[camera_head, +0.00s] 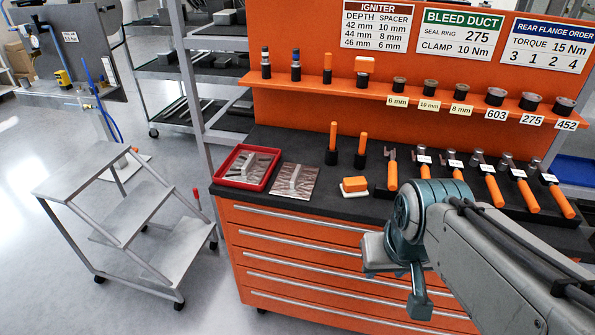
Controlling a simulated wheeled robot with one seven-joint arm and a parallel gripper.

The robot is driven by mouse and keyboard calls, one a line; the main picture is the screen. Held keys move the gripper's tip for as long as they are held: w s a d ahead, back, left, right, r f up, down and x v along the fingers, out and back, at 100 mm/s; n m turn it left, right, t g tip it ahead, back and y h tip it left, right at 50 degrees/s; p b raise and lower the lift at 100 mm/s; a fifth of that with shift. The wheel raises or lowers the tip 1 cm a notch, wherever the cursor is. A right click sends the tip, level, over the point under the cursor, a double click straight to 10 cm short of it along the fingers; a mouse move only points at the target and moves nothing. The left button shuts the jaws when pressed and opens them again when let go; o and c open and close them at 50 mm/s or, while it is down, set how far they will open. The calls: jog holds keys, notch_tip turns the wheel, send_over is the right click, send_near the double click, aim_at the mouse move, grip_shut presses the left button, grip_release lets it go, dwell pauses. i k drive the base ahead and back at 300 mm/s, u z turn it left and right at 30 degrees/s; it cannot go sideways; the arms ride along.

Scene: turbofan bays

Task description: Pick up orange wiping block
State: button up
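An orange block (355,184) on a white base, which looks like the wiping block, lies flat on the dark top of the orange tool cabinet. It is near the front edge, left of a row of orange-handled tools. My gripper (395,272) is at the end of the arm that reaches in from the lower right. It is in front of the cabinet drawers, below and right of the block, and apart from it in the picture. The finger opening is not clearly visible. Nothing is seen held.
Tools (490,180) crowd the top to the right. A shelf (345,88) overhangs behind.

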aim_at(351, 187)
jog(key=u, duration=0.55)
jog(key=i, duration=0.95)
